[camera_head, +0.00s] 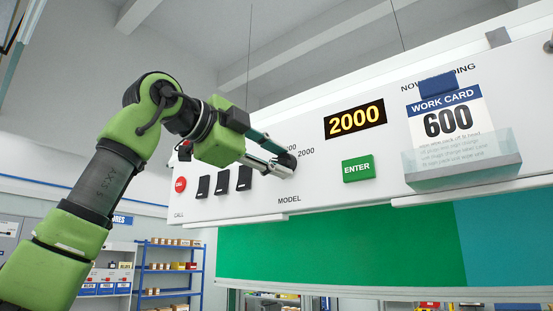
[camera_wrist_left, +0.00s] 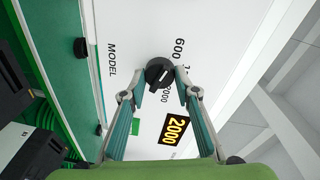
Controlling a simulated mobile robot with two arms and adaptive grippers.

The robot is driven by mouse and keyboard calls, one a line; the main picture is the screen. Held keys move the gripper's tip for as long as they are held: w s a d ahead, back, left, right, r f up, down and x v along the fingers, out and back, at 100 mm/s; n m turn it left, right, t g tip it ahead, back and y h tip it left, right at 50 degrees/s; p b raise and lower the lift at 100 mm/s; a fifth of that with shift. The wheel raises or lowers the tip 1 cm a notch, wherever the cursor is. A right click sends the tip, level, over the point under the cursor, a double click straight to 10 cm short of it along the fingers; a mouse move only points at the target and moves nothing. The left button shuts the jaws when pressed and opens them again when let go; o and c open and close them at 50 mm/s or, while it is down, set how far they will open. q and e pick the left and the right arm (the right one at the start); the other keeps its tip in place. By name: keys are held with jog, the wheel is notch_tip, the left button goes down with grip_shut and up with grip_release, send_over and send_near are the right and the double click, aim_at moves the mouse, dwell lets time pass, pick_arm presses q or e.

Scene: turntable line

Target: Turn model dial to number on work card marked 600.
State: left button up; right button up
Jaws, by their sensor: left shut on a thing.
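The model dial (camera_head: 288,161) is a round black knob on a white panel above the word MODEL. My left gripper (camera_head: 280,159) is shut on it, with one finger on each side. In the left wrist view the dial (camera_wrist_left: 158,71) sits between the fingertips, with 600 and 2000 printed around it; another label is partly hidden by a finger. The display (camera_head: 355,118) reads 2000 in yellow. The work card (camera_head: 446,121), marked 600, stands in a clear holder at the right. My right gripper is not in view.
A green ENTER button (camera_head: 358,169) is right of the dial. Several black switches (camera_head: 222,182) and a red CALL button (camera_head: 180,184) are at the left, close under my left arm. Shelves with boxes (camera_head: 168,268) stand far behind.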

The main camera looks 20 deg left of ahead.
pick_arm(q)
jog(key=o, duration=1.1)
jog(key=shift+a, duration=0.1)
jog(key=v, duration=1.2)
